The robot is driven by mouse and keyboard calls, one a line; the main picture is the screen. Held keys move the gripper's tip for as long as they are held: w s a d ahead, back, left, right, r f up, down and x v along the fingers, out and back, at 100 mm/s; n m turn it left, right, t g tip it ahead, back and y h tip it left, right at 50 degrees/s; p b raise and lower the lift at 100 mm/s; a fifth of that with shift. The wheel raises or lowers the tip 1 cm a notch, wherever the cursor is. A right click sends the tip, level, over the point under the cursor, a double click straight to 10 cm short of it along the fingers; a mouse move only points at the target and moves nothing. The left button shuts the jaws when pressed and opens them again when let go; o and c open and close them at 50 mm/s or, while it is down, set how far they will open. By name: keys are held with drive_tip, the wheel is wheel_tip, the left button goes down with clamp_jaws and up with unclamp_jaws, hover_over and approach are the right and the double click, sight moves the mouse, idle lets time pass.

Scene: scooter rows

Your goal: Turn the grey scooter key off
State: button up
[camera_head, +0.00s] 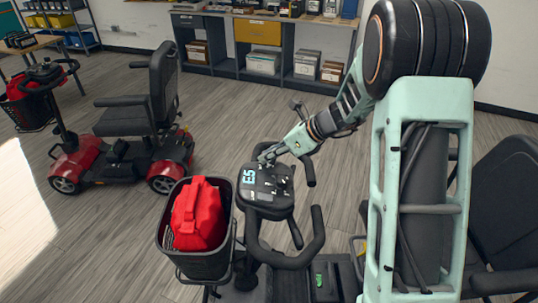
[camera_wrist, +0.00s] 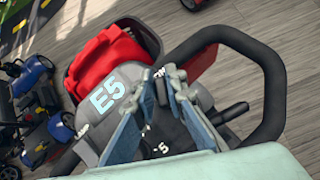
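The grey scooter's console (camera_head: 266,190), marked E5, is below my arm at the centre of the head view. In the wrist view the console (camera_wrist: 107,100) fills the middle, with a lettered label partly covered by a fingertip. My gripper (camera_head: 268,156) is at the console's far edge. In the wrist view the tips of my gripper (camera_wrist: 161,88) are close together, with a small dark piece between them. I cannot tell whether it is the key or whether the fingers press on it. The key's position is hidden.
A black basket (camera_head: 208,262) with a red bag (camera_head: 198,214) hangs on the scooter's front. The looped handlebar (camera_head: 284,262) curves around the console's near side. A red scooter (camera_head: 132,150) stands at left. Shelves (camera_head: 262,60) line the back wall. Open floor lies between.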

clamp_jaws()
drive_tip(key=n+g+p, duration=0.1)
drive_tip(key=n, duration=0.2)
drive_tip(key=n+g+y+p, duration=0.1)
drive_tip(key=n+g+p, duration=0.1)
drive_tip(key=shift+s+r+n+g, duration=0.1)
drive_tip(key=shift+n+g, duration=0.2)
drive_tip(key=shift+n, duration=0.1)
drive_tip(key=n+g+p, duration=0.1)
drive_tip(key=n+g, duration=0.1)
drive_tip(key=n, duration=0.1)
drive_tip(key=shift+s+n, duration=0.15)
drive_tip(key=shift+n, duration=0.15)
drive_tip(key=shift+s+n+g+h+p, duration=0.1)
drive_tip(key=shift+n+g+h+p, duration=0.3)
drive_tip(key=shift+n+g+p, duration=0.85)
drive_tip(key=shift+n+b, duration=0.45)
drive_tip(key=shift+b, duration=0.05)
drive_tip(key=o, duration=0.8)
unclamp_jaws()
drive_tip(key=v, duration=1.2)
drive_tip(key=shift+s, duration=0.15)
